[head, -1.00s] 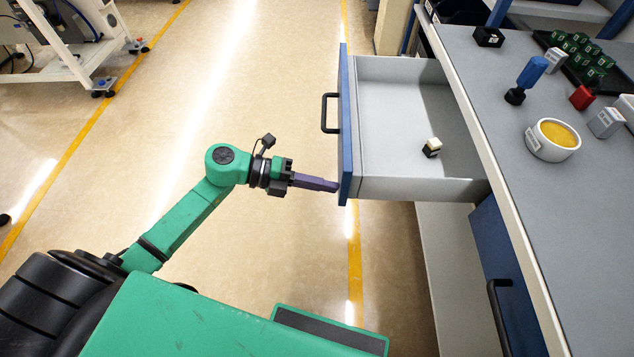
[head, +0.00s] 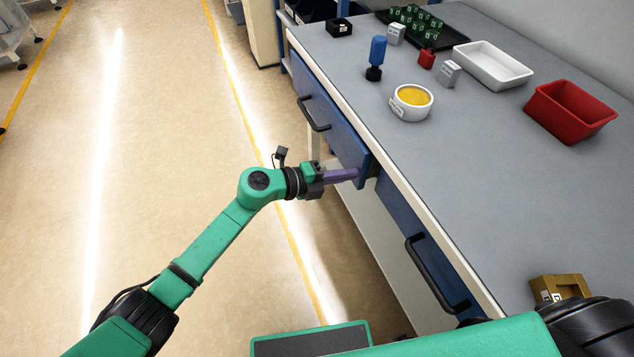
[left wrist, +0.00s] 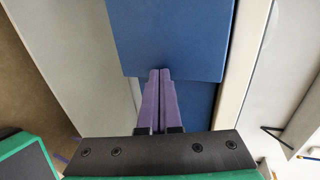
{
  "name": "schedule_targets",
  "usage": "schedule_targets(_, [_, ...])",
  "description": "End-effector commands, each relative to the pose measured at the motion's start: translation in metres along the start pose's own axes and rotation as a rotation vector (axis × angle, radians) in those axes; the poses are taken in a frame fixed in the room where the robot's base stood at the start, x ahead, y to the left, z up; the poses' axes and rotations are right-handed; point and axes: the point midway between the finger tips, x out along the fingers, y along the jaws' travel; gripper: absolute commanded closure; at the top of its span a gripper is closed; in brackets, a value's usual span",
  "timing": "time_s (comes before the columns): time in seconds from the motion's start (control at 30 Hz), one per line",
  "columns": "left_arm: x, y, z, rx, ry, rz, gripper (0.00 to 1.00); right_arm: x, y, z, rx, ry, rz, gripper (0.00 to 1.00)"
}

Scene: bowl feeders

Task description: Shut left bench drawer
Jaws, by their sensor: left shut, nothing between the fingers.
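The left bench drawer has a blue front (head: 340,130) with a black handle (head: 313,115). In the head view it stands only slightly out from the bench, and its inside is hidden. My left gripper (head: 355,174) is shut and empty. Its purple fingertips are at the near lower corner of the drawer front. In the left wrist view, the fingers (left wrist: 160,75) reach the edge of the blue front (left wrist: 170,35) and seem to touch it. My right gripper is out of view.
The right drawer (head: 410,235) looks closed. On the bench (head: 480,180) stand a white bowl of yellow stuff (head: 412,102), a blue-handled tool (head: 376,55), a white tray (head: 492,65), a red bin (head: 570,110) and a brass-coloured block (head: 560,289).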

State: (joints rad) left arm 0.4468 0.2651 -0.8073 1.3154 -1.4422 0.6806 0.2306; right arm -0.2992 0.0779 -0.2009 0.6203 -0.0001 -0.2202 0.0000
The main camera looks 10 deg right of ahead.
Motion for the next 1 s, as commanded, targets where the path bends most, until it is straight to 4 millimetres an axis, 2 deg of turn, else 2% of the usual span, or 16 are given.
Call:
schedule_targets(0.1, [0.020,-0.006,0.000,0.001,0.001,-0.001,1.00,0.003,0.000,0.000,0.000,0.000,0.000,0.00])
schedule_targets(0.2, [0.031,-0.010,0.000,0.001,0.001,-0.001,1.00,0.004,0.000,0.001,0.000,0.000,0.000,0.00])
schedule_targets(0.4, [0.043,-0.014,0.000,0.000,-0.001,-0.001,1.00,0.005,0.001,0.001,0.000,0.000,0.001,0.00])
schedule_targets(0.83, [0.045,-0.017,0.000,0.001,-0.001,-0.006,1.00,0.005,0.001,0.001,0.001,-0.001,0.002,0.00])
schedule_targets(1.0, [0.040,-0.015,0.004,-0.001,-0.001,-0.007,1.00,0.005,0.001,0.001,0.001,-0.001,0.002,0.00])
